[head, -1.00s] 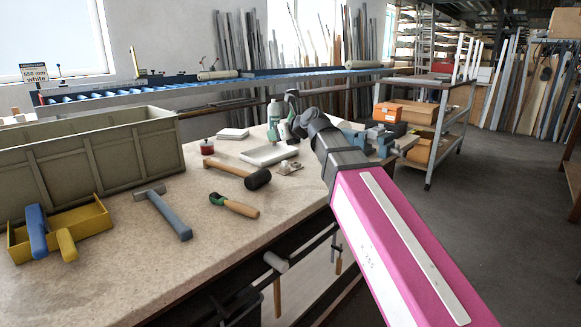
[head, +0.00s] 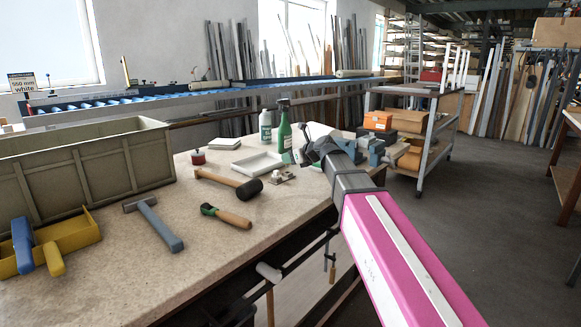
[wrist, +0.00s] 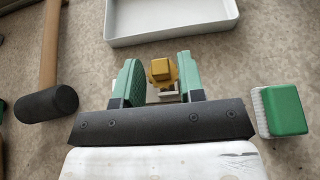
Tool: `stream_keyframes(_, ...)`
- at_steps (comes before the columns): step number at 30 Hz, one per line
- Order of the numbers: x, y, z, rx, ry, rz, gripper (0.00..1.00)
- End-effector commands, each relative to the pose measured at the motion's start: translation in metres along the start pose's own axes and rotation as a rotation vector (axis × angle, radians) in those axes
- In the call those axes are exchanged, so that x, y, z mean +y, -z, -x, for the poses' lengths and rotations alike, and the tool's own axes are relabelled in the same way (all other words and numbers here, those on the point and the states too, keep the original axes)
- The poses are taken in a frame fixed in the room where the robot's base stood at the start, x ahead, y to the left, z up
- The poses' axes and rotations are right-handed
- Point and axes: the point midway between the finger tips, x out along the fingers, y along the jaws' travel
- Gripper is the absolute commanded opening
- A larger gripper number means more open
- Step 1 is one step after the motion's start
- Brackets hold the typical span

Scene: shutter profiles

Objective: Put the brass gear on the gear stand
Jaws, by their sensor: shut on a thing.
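In the wrist view my gripper (wrist: 161,82) has its two green-padded fingers closed on the brass gear (wrist: 161,72), a yellow-gold piece with a square top. A small pale grey piece (wrist: 168,92) shows just below the gear between the fingers; I cannot tell whether it touches the gear. In the head view a small pale fixture on a flat plate, which looks like the gear stand (head: 281,177), sits on the bench beside the mallet head. My gripper (head: 302,156) is just right of it there, and the gear is hidden.
A white tray (head: 258,164) lies behind the fixture. A mallet (head: 228,184) lies to the left, and a green brush (wrist: 285,110) to the right in the wrist view. Bottles (head: 284,130) stand behind. A hammer (head: 154,222) and green-and-wood tool (head: 227,215) lie nearer.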

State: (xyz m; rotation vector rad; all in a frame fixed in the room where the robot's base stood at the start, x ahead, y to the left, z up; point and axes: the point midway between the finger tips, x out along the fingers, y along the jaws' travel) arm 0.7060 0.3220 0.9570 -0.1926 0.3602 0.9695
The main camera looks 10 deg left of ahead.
Motion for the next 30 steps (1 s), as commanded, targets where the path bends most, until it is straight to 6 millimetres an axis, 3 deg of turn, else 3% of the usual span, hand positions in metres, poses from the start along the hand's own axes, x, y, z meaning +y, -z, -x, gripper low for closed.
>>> stream_keyframes(8, 0.001, 0.03, -0.012, 0.001, 0.0, -0.002, 0.13)
stream_keyframes(20, 0.001, 0.034, -0.014, 0.0, 0.001, 0.0, 0.13)
stream_keyframes(21, 0.001, 0.034, -0.014, 0.0, 0.001, 0.001, 0.46)
stream_keyframes(23, 0.001, 0.034, -0.014, 0.0, 0.001, 0.0, 0.62)
stream_keyframes(30, 0.001, 0.034, -0.014, 0.0, 0.0, 0.0, 0.62)
